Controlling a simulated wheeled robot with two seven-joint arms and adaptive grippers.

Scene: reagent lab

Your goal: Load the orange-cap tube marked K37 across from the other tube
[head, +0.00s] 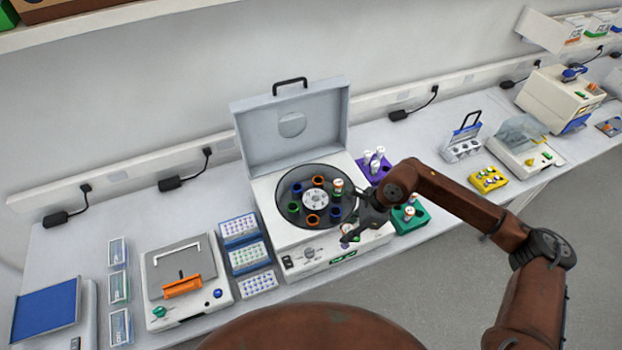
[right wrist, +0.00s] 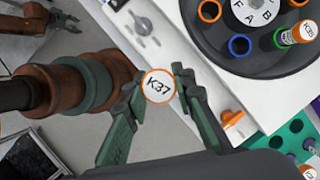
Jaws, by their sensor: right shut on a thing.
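The tube marked K37 (right wrist: 159,85), with an orange-rimmed white cap, is between the closed fingers of my right gripper (right wrist: 160,88). In the head view my right gripper (head: 350,230) is over the centrifuge's front panel, outside the rotor. The open centrifuge (head: 282,240) has a round dark rotor (head: 316,166) with color-ringed slots. The other tube (head: 338,188), orange-capped, stands in a green-ringed slot at the back right. The opposite green-ringed slot (head: 293,207) at the front left looks empty.
The raised lid (head: 255,130) stands behind the rotor. A green rack (head: 423,213) with an orange-capped tube and a purple rack (head: 362,168) with white-capped tubes are to the right.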

